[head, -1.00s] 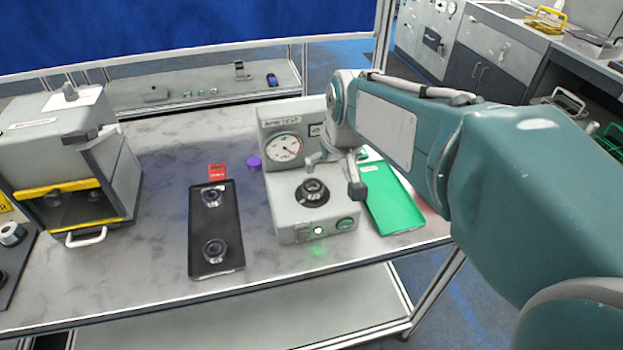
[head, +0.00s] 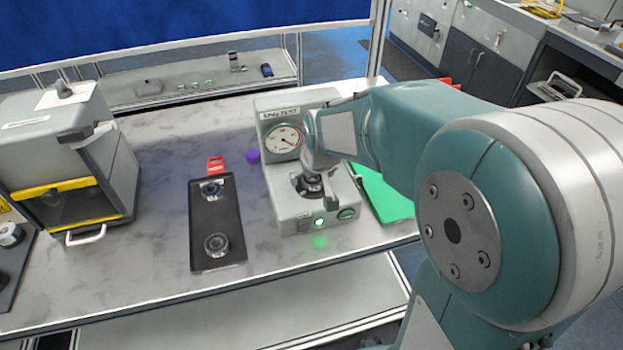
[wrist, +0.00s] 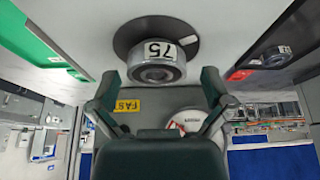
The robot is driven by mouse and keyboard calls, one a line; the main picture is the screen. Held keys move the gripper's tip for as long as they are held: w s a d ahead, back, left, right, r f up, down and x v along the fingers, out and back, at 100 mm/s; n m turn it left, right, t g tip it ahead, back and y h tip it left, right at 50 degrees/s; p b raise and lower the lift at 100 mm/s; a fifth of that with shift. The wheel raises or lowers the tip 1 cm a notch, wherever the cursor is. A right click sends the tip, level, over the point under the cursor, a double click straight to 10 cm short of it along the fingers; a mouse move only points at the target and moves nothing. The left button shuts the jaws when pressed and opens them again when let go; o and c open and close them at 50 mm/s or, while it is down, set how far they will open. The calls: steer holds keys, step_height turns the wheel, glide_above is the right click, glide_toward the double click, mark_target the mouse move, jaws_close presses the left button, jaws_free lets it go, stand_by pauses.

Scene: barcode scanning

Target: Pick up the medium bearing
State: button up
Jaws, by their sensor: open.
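A metal bearing with a white "75" label (wrist: 158,66) sits on the round dark seat (wrist: 127,37) of the grey spin tester (head: 290,217). No label in view names the medium bearing. My gripper (wrist: 157,88) is over the tester, its two fingers spread apart on either side of the bearing and empty between. In the head view my gripper and wrist partly cover the bearing and seat. Two more bearings lie on a black tray (head: 215,220) left of the tester, one at the back (head: 211,189) and one at the front (head: 216,245).
The tester's dial (head: 284,140) rises behind the seat. A green tray (head: 384,192) lies right of the tester. A red block (head: 215,164) and a purple cap (head: 253,156) stand behind the black tray. A grey machine with a yellow frame (head: 65,187) stands at left.

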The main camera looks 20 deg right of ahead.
steer(key=shift+d, duration=0.1)
steer(key=c, duration=1.2)
steer(key=shift+r, duration=0.1)
